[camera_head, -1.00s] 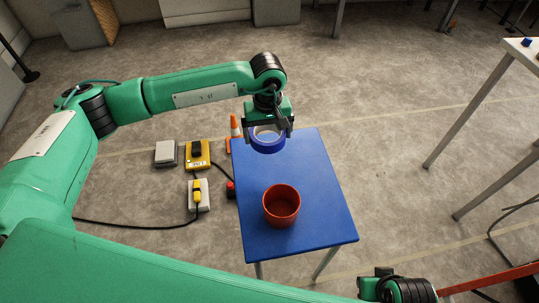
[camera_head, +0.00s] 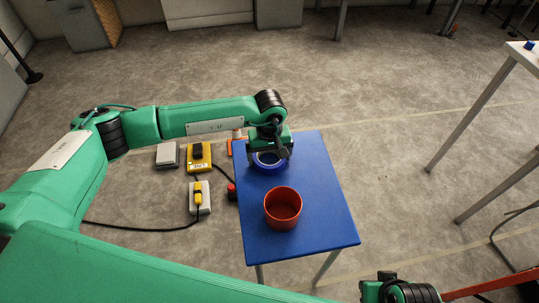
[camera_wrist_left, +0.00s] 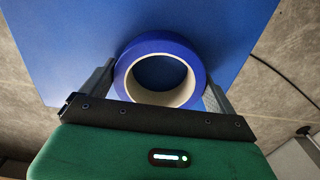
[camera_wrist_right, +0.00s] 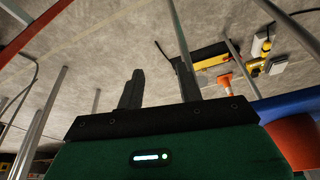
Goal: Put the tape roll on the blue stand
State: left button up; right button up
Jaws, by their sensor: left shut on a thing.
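The tape roll (camera_head: 270,168) is a blue ring with a white inner core. My left gripper (camera_head: 268,157) is shut on it, with one finger on each side of its outer rim, as the left wrist view (camera_wrist_left: 133,63) shows. The roll is over the far left part of the blue stand's top (camera_head: 315,190), very low. I cannot tell whether it touches the surface. My right gripper (camera_wrist_right: 157,68) is empty, its two fingers apart. In the head view only part of it shows at the bottom edge.
A red cup (camera_head: 283,208) stands on the blue stand, nearer than the roll. The stand's right side is bare. On the floor to the left lie a yellow box (camera_head: 199,157), a grey box (camera_head: 167,155) and cables. A white table (camera_head: 525,55) is at the far right.

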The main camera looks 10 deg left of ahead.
pick_arm(q)
jog(key=o, duration=0.7)
jog(key=shift+f, duration=0.1)
pick_arm(e)
jog(key=shift+r, duration=0.3)
jog(key=shift+r, duration=0.1)
pick_arm(q)
notch_tip(320, 180, up, 12)
jog(key=shift+r+p, duration=0.15)
jog(key=shift+p, duration=0.15)
pick_arm(e)
jog(key=shift+x, duration=0.85)
pick_arm(q)
jog(key=shift+d, duration=0.1)
pick_arm(e)
jog(key=shift+s, duration=0.15)
